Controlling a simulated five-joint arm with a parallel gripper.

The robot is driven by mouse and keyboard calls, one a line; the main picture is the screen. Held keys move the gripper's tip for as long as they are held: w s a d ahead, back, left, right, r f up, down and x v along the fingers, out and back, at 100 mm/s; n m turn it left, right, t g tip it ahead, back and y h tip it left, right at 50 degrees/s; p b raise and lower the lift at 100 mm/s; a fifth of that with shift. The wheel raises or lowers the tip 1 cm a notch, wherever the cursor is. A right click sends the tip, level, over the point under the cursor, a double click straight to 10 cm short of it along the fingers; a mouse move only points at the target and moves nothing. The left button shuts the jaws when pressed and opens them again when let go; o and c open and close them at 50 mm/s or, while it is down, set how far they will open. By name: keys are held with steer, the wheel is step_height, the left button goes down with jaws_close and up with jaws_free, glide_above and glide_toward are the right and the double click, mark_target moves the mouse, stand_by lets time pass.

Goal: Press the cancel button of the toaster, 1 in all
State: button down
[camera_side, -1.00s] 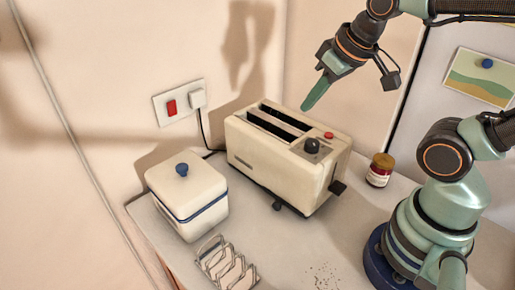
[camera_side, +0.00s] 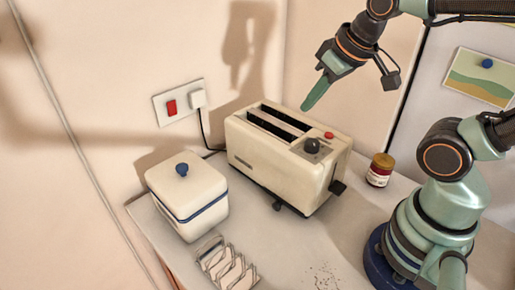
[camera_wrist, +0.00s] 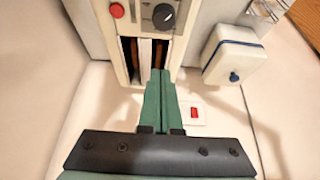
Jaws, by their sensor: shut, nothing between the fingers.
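A cream toaster (camera_side: 275,165) stands on the counter with two slots on top. Its round red button (camera_side: 329,135) sits on the top near the right end, beside a dark knob (camera_side: 311,145). In the wrist view the red button (camera_wrist: 117,10) is at the top edge, left of the knob (camera_wrist: 163,16). My gripper (camera_side: 305,106) is shut and empty, its green fingers pointing down above the toaster, apart from the button. In the wrist view my shut fingers (camera_wrist: 160,75) appear over the end of the slots. The dark lever (camera_side: 337,187) is on the toaster's right end.
A white lidded box with a blue knob (camera_side: 182,169) stands left of the toaster. A wire toast rack (camera_side: 227,265) is in front, and a small jar (camera_side: 380,170) is at right. A wall socket with a red switch (camera_side: 171,107) is behind.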

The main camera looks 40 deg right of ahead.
steer(key=d+m+g, duration=0.2)
steer(key=m+g, duration=0.2)
step_height(320, 180, up, 2)
steer(key=m+g+y, duration=0.2)
steer(key=m+g, duration=0.7)
glide_above(328, 132)
steer(key=shift+r, duration=0.1)
steer(key=shift+f, duration=4.4)
steer(key=shift+f, duration=0.15)
steer(key=shift+a+f, duration=0.1)
steer(key=shift+f, duration=0.15)
